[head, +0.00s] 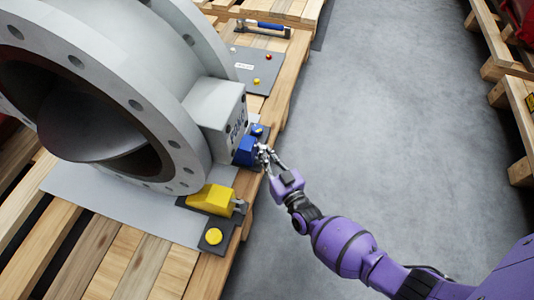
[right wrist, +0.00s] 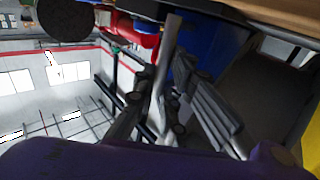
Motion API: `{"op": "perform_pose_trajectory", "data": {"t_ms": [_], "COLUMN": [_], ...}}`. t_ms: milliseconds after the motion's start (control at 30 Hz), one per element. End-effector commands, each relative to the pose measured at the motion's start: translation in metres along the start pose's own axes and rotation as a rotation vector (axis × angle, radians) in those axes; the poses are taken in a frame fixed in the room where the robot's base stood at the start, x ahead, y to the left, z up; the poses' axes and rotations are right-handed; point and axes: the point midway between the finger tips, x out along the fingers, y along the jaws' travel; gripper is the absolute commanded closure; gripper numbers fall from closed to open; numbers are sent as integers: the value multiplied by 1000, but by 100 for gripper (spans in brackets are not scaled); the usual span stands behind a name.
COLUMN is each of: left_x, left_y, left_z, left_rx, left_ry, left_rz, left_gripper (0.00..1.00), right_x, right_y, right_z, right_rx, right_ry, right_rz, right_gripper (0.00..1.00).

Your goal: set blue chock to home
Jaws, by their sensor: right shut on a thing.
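The blue chock (head: 245,152) sits at the right foot of the big grey valve (head: 150,60), close against its grey block. My right gripper (head: 266,157) is at the chock's right side, shut on its metal handle. In the right wrist view, the right gripper (right wrist: 178,95) has a grey metal bar between its fingers, with the blue chock (right wrist: 208,35) behind. The exact grip is partly hidden by the fingers. A blue button (head: 257,130) lies just beyond the chock. My left gripper is not in view.
A yellow chock (head: 210,198) with a metal handle and a yellow button (head: 214,236) are nearer, on the wooden pallet (head: 160,265). A grey plate (head: 255,68) with small knobs and a blue-handled tool (head: 268,26) are farther back. The grey floor (head: 350,110) right of the pallet is clear.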

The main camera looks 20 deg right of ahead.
Motion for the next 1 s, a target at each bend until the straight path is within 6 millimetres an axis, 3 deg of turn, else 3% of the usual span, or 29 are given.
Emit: {"op": "perform_pose_trajectory", "data": {"t_ms": [233,533,567,700,1000], "left_x": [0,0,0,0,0], "left_y": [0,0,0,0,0], "left_z": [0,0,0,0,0], "left_rx": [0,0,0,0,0], "left_ry": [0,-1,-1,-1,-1], "left_rz": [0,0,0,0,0], "left_gripper": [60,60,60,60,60], "right_x": [31,35,35,34,33], "right_y": [-29,-34,-34,-34,-34], "right_z": [-1,-2,-2,-2,-1], "right_rx": [1,0,0,0,0], "right_ry": [1,1,1,0,-1], "right_rz": [0,-3,-4,-3,-3], "right_gripper": [100,100,87,71,71]}}
